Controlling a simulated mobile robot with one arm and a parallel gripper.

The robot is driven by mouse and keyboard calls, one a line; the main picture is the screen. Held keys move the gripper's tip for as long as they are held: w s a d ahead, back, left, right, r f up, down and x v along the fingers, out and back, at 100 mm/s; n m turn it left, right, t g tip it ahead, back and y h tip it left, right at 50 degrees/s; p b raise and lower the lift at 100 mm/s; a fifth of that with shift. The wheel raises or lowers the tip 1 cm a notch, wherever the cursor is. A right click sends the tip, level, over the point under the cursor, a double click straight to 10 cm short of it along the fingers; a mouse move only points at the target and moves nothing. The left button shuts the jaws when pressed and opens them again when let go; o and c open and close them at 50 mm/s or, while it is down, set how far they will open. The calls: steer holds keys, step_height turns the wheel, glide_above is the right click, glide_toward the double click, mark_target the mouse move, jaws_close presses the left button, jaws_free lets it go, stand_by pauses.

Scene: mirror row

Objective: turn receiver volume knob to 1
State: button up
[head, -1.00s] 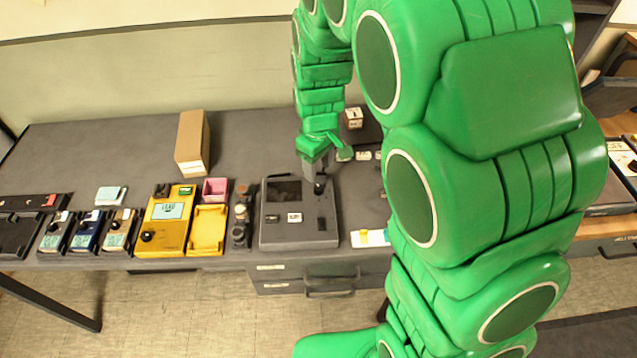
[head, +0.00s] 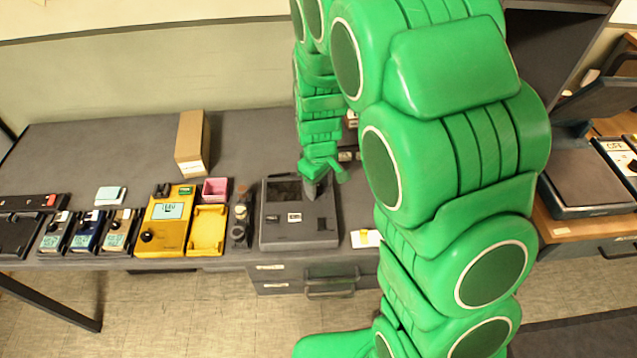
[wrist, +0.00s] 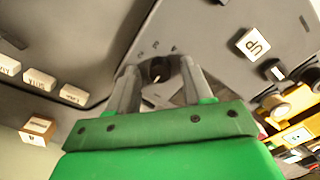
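The receiver, a dark grey box (head: 283,234) with a dark screen and a white label, lies on the table in the middle of the head view. In the wrist view its grey panel (wrist: 215,42) carries a white "UP" label. A small round black knob (wrist: 158,71) with a light pointer line and small marks around it sits on the panel. My gripper (wrist: 158,72) has its two grey fingers apart, one on each side of the knob. I cannot tell whether they touch it. In the head view my gripper (head: 312,190) hides the knob at the box's upper right.
Left of the receiver are a narrow dark strip with knobs (head: 239,228), a yellow meter (head: 163,222), a yellow tray (head: 207,230) and a pink box (head: 215,188). A cardboard box (head: 191,142) stands behind. A white card (head: 364,239) lies to the right. My green arm covers the right side.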

jaws_close()
steer(key=shift+m, duration=0.3)
steer(key=m, duration=0.3)
steer(key=shift+m, duration=2.6)
steer(key=shift+o, duration=0.6)
jaws_free()
